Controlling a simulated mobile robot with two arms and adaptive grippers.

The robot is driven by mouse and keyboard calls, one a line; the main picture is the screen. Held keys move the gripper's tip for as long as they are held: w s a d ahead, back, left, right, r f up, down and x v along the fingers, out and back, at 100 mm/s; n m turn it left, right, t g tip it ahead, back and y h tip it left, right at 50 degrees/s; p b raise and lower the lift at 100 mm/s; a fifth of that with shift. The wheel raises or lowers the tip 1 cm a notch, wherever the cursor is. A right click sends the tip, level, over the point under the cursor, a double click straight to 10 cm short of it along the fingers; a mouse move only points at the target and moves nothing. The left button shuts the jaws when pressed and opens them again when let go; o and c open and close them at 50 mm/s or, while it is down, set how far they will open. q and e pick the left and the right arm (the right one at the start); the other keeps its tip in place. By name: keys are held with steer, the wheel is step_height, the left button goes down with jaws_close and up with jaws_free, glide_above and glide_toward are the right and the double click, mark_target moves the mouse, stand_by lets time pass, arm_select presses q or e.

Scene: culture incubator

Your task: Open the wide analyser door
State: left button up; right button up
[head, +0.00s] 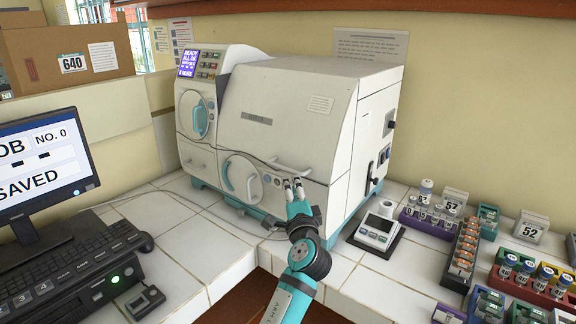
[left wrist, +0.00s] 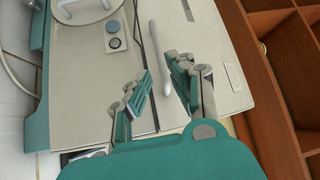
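The white analyser (head: 300,110) stands on the tiled counter against the wall. Its wide door (head: 265,120) is the large front panel and looks shut. A white bar handle (head: 289,169) sits low on that door. My left gripper (head: 293,183) is just in front of and below the handle in the head view. In the left wrist view the gripper (left wrist: 160,70) is open, with the handle (left wrist: 158,55) showing in the gap between its fingers. I cannot tell whether a finger touches it. My right gripper is in neither view.
A small scale (head: 377,232) stands right of my arm, with racks of vials (head: 465,245) beyond. A monitor (head: 40,165) and keyboard (head: 70,262) fill the left side.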

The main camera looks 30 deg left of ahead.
mark_target(288, 170)
arm_select(q)
steer(key=p+x, duration=0.1)
steer(key=x, duration=0.7)
steer(key=shift+w, duration=0.15)
jaws_close()
steer(key=shift+f, duration=0.1)
